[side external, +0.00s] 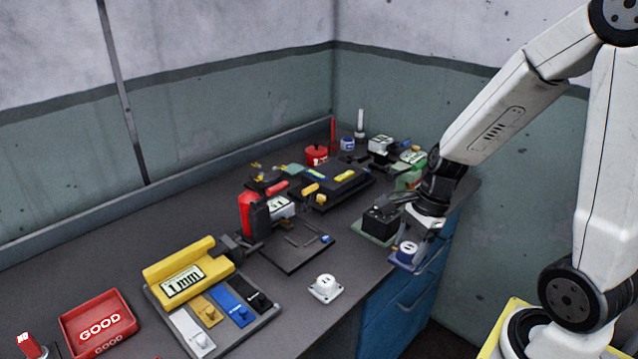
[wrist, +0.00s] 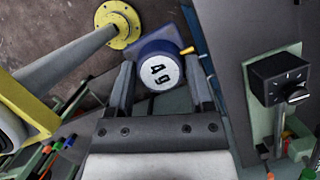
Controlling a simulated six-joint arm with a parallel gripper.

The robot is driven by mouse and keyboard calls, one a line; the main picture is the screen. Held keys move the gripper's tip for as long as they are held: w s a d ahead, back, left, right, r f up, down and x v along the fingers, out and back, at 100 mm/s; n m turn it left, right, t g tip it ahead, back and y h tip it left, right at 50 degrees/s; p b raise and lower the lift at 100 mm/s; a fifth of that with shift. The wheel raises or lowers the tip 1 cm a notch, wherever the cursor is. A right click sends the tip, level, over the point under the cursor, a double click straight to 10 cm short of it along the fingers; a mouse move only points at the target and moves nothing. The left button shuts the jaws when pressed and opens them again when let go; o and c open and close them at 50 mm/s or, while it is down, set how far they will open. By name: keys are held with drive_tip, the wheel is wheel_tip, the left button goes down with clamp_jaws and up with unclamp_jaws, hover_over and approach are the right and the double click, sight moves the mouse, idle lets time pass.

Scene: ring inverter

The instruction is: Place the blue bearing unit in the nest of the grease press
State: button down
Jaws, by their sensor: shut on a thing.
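The blue bearing unit (side external: 407,251) has a white round face and a blue base, and is at the right front edge of the bench in the side view. In the wrist view the blue bearing unit (wrist: 160,72) shows its marked white face and a small yellow nipple at its upper right. My gripper (side external: 411,233) is over it, with one finger on each side, shut on it. The fingers (wrist: 158,66) partly cover its sides. I cannot tell whether its base touches the bench. A red and black device (side external: 252,216) stands mid-bench; I cannot tell whether it is the grease press.
A black box with a knob (wrist: 280,80) on a green plate stands close beside my gripper. A white bearing unit (side external: 325,287) sits at the front of the bench. A yellow 1 mm gauge (side external: 190,277) and a red GOOD tray (side external: 98,322) lie to the left.

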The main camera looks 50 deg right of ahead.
drive_tip(key=shift+w, duration=0.15)
drive_tip(key=shift+w+r, duration=0.15)
drive_tip(key=shift+w, duration=0.45)
drive_tip(key=w+a+r, duration=0.1)
drive_tip(key=w, duration=1.4)
drive_tip(key=shift+w+r+m, duration=0.2)
drive_tip(key=shift+r+m, duration=0.05)
drive_tip(key=shift+m, duration=0.05)
drive_tip(key=w+f, duration=0.2)
drive_tip(key=w, duration=0.2)
drive_tip(key=w+f, duration=0.3)
drive_tip(key=w, duration=0.1)
drive_tip(key=w+d+f, duration=0.1)
drive_tip(key=w+f, duration=0.2)
drive_tip(key=w, duration=0.1)
drive_tip(key=shift+w+f, duration=0.15)
drive_tip(key=shift+w, duration=0.05)
drive_tip(key=shift+w+f, duration=0.5)
